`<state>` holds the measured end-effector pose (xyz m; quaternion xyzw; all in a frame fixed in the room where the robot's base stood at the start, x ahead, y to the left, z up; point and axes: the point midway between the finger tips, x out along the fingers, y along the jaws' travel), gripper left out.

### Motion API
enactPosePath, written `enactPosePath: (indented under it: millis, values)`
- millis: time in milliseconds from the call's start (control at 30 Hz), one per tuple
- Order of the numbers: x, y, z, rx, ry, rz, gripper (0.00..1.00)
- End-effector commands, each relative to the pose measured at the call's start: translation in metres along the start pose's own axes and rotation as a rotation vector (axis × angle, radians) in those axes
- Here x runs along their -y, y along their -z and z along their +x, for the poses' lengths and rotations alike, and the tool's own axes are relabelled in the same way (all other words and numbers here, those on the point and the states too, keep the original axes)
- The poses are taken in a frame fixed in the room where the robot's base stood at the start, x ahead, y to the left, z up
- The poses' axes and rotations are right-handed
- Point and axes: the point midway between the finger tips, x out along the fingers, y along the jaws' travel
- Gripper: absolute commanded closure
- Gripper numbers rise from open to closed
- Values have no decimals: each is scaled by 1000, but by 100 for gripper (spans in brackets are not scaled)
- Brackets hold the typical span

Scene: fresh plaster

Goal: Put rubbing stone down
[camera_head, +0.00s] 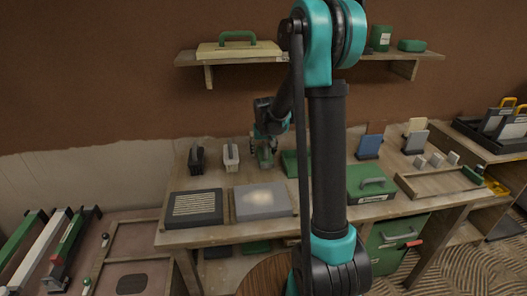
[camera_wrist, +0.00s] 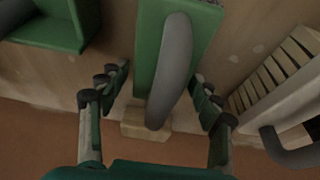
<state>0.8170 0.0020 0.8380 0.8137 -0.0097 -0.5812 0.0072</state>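A green block with a grey bar handle, which I take for the rubbing stone (camera_wrist: 208,25), lies between my gripper's fingers in the wrist view. A pale block (camera_wrist: 132,122) shows at its end. My gripper (camera_wrist: 160,98) has its fingers spread on either side of the handle, with a visible gap on the left; it appears open and not clamped. In the head view my gripper (camera_head: 264,148) reaches down at the back of the workbench (camera_head: 215,236), over a small green thing (camera_head: 265,160). The stone's underside is hidden.
A dark handled tool (camera_head: 196,160) and a pale one (camera_head: 231,157) stand left of my gripper. A dark ribbed tray (camera_head: 194,208) and a grey slab (camera_head: 263,201) lie in front. A green box (camera_head: 371,184) is to the right. A shelf (camera_head: 188,59) hangs above.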

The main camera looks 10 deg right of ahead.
Motion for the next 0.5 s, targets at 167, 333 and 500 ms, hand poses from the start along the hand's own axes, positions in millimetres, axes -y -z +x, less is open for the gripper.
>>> enactPosePath:
  millis: [167,333,500]
  values:
    - [0,0,0,0,0,0,28]
    - [0,0,-1,0,0,0,28]
    - [0,1,-14,0,0,0,28]
